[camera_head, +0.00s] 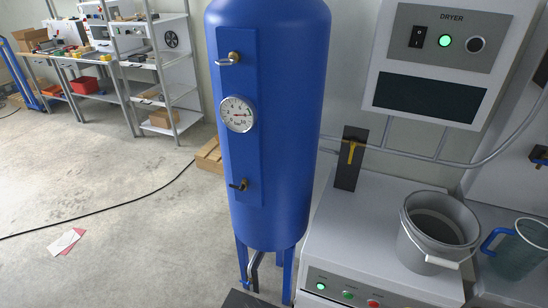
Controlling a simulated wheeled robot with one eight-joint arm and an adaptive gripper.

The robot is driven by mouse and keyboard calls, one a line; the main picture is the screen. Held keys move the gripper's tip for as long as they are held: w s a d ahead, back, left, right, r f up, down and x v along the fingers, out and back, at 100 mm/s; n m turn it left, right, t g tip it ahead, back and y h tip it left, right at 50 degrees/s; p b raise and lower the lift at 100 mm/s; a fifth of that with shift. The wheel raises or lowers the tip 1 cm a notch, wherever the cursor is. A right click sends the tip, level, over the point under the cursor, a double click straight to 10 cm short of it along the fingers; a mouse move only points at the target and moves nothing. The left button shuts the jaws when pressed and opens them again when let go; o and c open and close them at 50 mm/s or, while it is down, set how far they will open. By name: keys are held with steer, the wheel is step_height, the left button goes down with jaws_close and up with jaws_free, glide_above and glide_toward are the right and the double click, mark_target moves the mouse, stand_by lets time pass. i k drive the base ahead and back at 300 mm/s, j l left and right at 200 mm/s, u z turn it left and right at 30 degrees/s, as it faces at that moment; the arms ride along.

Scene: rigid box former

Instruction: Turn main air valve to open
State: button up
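A tall blue air tank (285,120) stands in the middle on blue legs, with a round pressure gauge (237,114) on its front plate. A small brass fitting with a silver lever (229,59) sits above the gauge, its lever pointing left. A small dark valve (239,185) sits below the gauge. To the right of the tank, a yellow valve handle (351,152) hangs downward in front of a dark plate (346,178), by a grey pipe. No label shows which is the main air valve. My gripper is not in view.
A dryer panel (445,57) with a lit green light is at upper right. Below it, a white cabinet (350,235) carries a grey bucket (433,240); a jug (518,250) stands farther right. Shelves (160,70) are at back left. A cable (100,209) crosses the otherwise mostly open left floor.

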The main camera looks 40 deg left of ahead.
mark_target(353, 145)
steer(key=i+j+u, duration=0.45)
steer(key=u, duration=0.3)
steer(key=i+j+u, duration=0.1)
steer(key=i+u, duration=0.25)
